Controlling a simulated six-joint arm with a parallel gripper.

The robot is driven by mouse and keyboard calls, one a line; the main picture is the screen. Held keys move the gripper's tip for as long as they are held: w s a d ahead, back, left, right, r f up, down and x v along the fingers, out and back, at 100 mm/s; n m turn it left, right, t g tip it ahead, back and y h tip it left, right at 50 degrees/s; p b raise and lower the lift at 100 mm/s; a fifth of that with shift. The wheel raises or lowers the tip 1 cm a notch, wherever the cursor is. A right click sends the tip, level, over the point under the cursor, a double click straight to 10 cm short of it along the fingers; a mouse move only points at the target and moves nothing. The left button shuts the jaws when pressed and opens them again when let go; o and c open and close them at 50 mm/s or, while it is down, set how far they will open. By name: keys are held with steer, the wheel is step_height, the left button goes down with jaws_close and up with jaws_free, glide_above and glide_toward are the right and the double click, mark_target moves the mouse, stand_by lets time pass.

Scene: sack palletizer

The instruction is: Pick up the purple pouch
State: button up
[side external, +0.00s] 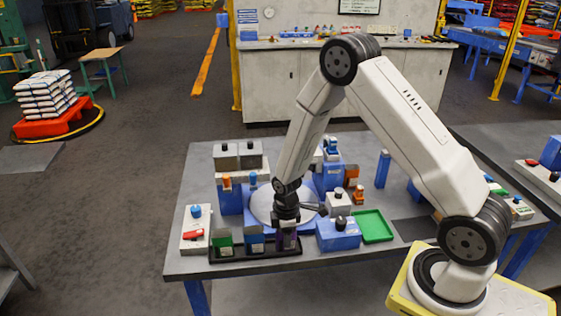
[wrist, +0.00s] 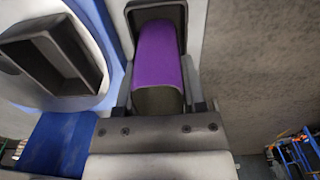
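The purple pouch (side external: 288,243) stands in the right-hand slot of a dark tray (side external: 240,254) at the front of the table, beside a green pouch (side external: 224,243) and a blue pouch (side external: 256,243). My gripper (side external: 287,229) points down directly over the purple pouch, and its dark body hides the pouch's top. In the wrist view the purple pouch (wrist: 160,58) lies between my two fingers (wrist: 161,96), one on each side. Narrow gaps show between the fingers and the pouch, so my gripper looks open around it.
A round grey turntable (side external: 262,207) on a blue base lies just behind the tray. A blue box (side external: 338,238) with a black knob stands close to the right, and an empty green tray (side external: 373,226) is beyond it. A control box (side external: 195,233) with a red switch stands left.

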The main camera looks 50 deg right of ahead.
jaws_close()
steer(key=shift+r, duration=0.15)
steer(key=shift+r, duration=0.8)
steer(key=s+a+r, duration=0.1)
steer(key=s+r, duration=1)
steer(key=s, duration=0.3)
steer(key=shift+a, duration=0.3)
steer(key=shift+r, duration=0.1)
steer(key=shift+w, duration=0.15)
